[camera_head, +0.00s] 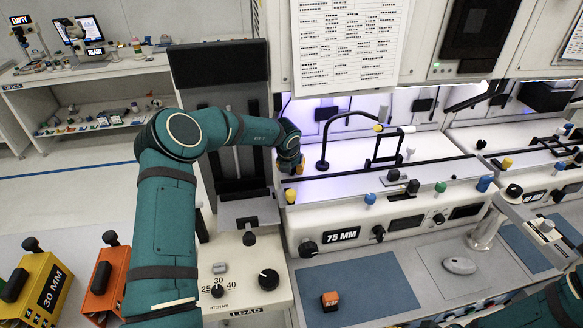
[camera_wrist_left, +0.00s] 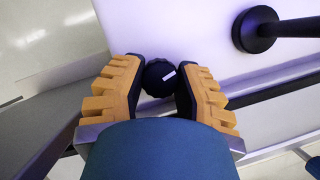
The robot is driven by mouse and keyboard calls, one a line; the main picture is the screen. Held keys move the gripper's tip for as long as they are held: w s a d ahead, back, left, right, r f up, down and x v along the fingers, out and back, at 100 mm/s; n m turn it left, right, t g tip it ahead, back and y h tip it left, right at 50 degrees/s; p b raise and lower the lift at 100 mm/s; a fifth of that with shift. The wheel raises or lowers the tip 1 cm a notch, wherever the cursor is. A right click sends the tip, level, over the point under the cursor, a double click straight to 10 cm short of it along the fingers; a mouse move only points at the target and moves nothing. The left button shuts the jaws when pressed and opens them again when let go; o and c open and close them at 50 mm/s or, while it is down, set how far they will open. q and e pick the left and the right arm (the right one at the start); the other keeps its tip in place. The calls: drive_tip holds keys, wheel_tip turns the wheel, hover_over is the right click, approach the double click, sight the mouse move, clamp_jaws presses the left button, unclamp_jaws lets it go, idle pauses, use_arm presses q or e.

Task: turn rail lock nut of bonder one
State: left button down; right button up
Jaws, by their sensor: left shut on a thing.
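The rail lock nut (camera_wrist_left: 158,78) is a round black ribbed knob with a white mark on top, seen in the left wrist view. My left gripper (camera_wrist_left: 160,90) has its orange-backed fingers on either side of the nut and is shut on it. In the head view my left gripper (camera_head: 297,168) is at the left end of the lit bonder's deck, and the nut there is hidden behind it. That bonder (camera_head: 310,222) has a 75 MM label on its front. My right gripper is out of view; only part of my right arm shows at the lower right.
A black rail (camera_wrist_left: 285,90) and a post on a round base (camera_wrist_left: 255,30) stand right of the nut. The bonder front has several coloured knobs. Orange and yellow boxes stand at the lower left.

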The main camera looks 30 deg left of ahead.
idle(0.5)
use_arm(q)
drive_tip(key=c, duration=0.6)
unclamp_jaws()
drive_tip(key=shift+w, duration=0.1)
